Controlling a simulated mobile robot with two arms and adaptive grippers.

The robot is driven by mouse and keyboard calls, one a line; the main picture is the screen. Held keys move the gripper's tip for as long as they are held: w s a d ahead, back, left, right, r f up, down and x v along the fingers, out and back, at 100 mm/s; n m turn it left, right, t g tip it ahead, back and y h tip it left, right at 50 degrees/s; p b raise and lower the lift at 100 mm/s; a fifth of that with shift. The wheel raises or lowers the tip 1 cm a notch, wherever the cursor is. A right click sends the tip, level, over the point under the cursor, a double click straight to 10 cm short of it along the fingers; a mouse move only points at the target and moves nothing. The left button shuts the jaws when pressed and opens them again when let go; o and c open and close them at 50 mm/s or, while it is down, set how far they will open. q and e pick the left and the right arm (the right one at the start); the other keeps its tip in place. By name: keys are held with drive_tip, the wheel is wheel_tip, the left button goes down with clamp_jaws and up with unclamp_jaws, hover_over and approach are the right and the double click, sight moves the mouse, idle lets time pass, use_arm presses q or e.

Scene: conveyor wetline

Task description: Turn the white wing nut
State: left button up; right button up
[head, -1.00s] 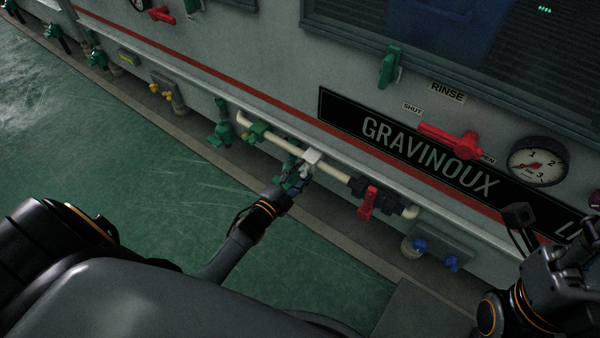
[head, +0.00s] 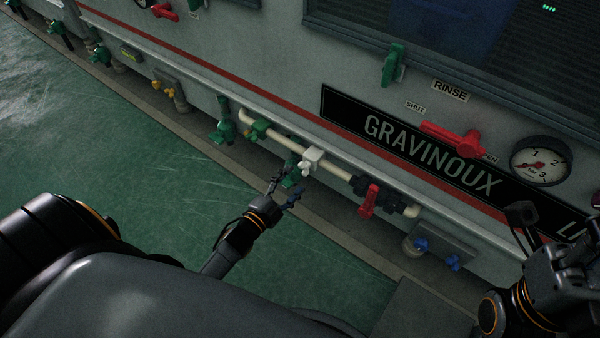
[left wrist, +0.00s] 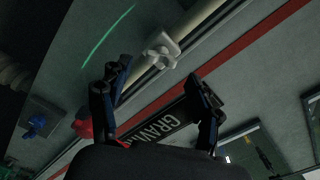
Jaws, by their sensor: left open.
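The white wing nut (head: 306,168) hangs on the front of a white valve block (head: 314,154) on the cream pipe. It also shows in the left wrist view (left wrist: 160,57), beyond my fingertips. My left gripper (head: 285,187) is open and empty, below and a little left of the wing nut, apart from it. Its two spread fingers show in the left wrist view (left wrist: 160,84). My right gripper (head: 553,238) is at the lower right edge, far from the nut; I cannot tell whether it is open.
On the same pipe are a green handle (head: 257,129) to the left and a red handle (head: 369,200) to the right. Another green valve (head: 289,176) is just behind my left gripper. Blue taps (head: 436,254) sit lower right. The green floor (head: 150,190) is clear.

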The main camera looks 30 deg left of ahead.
use_arm(q)
drive_tip(key=s+a, duration=0.1)
drive_tip(key=s, duration=0.6)
idle(0.3)
